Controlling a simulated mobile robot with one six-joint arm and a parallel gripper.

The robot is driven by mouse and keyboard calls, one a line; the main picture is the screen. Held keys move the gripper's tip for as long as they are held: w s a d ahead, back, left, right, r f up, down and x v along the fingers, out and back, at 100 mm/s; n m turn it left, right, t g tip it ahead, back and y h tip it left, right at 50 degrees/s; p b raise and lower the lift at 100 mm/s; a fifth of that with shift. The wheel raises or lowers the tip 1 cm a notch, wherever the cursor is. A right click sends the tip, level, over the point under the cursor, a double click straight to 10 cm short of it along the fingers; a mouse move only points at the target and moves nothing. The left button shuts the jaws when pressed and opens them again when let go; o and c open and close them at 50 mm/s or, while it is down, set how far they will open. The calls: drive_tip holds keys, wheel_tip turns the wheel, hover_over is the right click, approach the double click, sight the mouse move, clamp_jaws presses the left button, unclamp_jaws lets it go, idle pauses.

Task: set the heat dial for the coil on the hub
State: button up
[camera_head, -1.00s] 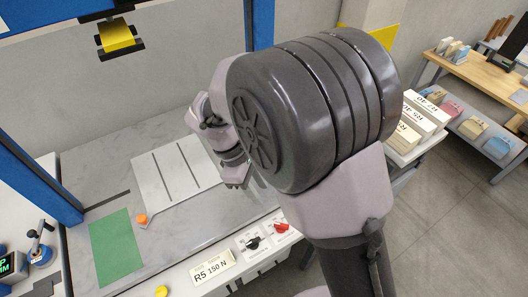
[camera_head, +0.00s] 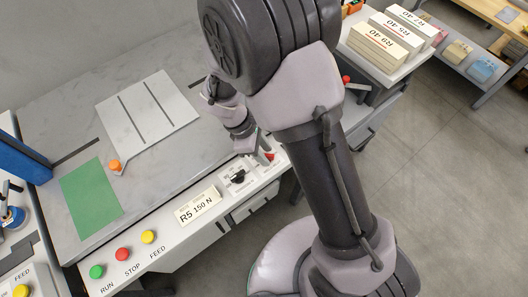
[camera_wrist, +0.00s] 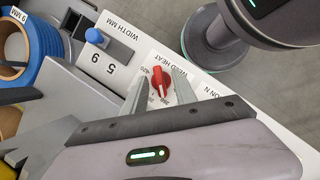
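The red heat dial (camera_wrist: 160,82) sits on a white panel printed WELD HEAT, with scale marks around it. My gripper (camera_wrist: 157,90) is open, with one finger on each side of the dial in the wrist view. I cannot tell whether the fingers touch it. In the head view my gripper (camera_head: 258,150) is low over the panel, and the red dial (camera_head: 269,156) shows partly beside it. A blue coil with a tan core (camera_wrist: 42,50) stands at the left of the wrist view, near a label reading 9 MM.
A blue knob (camera_wrist: 96,36) stands beside the dial on the WIDTH MM panel. A black dial (camera_head: 238,177) and an R5 150 N card (camera_head: 198,207) are left of the red dial. Yellow (camera_head: 148,236), red (camera_head: 122,254) and green (camera_head: 97,271) buttons line the front edge.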

clamp_jaws()
drive_tip(key=shift+m+p, duration=0.3)
drive_tip(key=shift+w+r+m+g+p, duration=0.15)
drive_tip(key=shift+m+g+p, duration=0.45)
drive_tip(key=shift+m, duration=0.4)
drive_tip(key=m+g+y+p, duration=0.1)
drive_tip(key=m, duration=0.2)
drive_tip(key=shift+m+p, duration=0.3)
drive_tip(key=m+y, duration=0.1)
drive_tip(key=m, duration=0.1)
drive_tip(key=m+g+p, duration=0.1)
drive_tip(key=m, duration=0.2)
drive_tip(key=shift+w+d+y, duration=0.1)
drive_tip(key=shift+d+y, duration=0.1)
drive_tip(key=shift+y, duration=0.2)
drive_tip(key=m+y, duration=0.1)
drive_tip(key=m, duration=0.2)
drive_tip(key=m+y, duration=0.1)
drive_tip(key=m, duration=0.2)
drive_tip(key=shift+d, duration=0.15)
drive_tip(key=shift+m, duration=0.4)
